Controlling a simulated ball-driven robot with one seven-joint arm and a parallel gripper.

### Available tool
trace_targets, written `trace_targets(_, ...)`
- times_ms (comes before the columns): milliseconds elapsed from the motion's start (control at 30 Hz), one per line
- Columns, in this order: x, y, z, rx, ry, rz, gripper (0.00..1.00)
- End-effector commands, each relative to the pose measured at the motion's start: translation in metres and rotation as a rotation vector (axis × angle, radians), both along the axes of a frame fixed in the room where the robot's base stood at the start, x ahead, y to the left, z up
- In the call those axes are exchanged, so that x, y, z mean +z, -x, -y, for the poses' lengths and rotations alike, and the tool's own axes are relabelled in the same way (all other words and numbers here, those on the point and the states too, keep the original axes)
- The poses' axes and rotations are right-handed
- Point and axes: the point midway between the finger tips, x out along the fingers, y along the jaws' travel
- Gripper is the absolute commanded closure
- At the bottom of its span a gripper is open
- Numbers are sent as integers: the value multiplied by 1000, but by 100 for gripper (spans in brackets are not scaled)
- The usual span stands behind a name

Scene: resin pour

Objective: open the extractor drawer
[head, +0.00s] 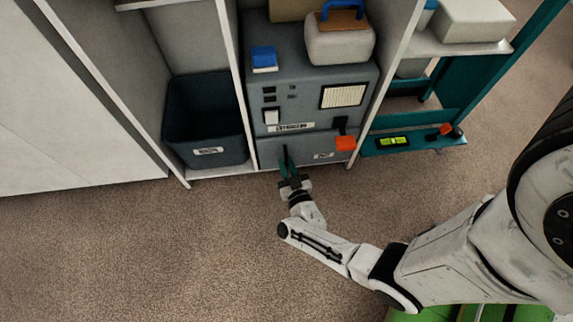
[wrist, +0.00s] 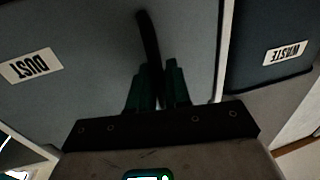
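The grey-blue extractor (head: 308,112) stands in the middle bay of the shelving in the head view. Its drawer (head: 270,150) is the low front panel. I see no clear gap around the panel. In the wrist view the drawer front (wrist: 85,45) fills the upper left, with an upside-down DUST label (wrist: 30,66). A dark curved handle (wrist: 148,38) runs down from it between my green fingers. My gripper (head: 289,168) is at the left part of the drawer front. In the wrist view my gripper (wrist: 160,85) looks closed on the handle; the contact is in shadow.
A dark waste bin (head: 205,125) stands in the bay left of the extractor. An orange block (head: 346,143) shows at the drawer's upper right. A teal frame with a level (head: 393,141) is at the right. Open carpet (head: 150,250) lies in front.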

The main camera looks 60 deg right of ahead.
Motion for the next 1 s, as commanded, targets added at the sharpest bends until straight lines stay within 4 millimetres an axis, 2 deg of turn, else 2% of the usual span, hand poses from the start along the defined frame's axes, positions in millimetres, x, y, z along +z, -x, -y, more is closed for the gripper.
trace_targets(33,0,0,0,0,0,0,91)
trace_targets(133,0,0,0,0,0,0,100)
trace_targets(667,0,2,-2,0,-1,-1,100)
trace_targets(833,0,11,-14,1,-1,-3,100)
trace_targets(1000,0,32,-38,1,-3,-3,100)
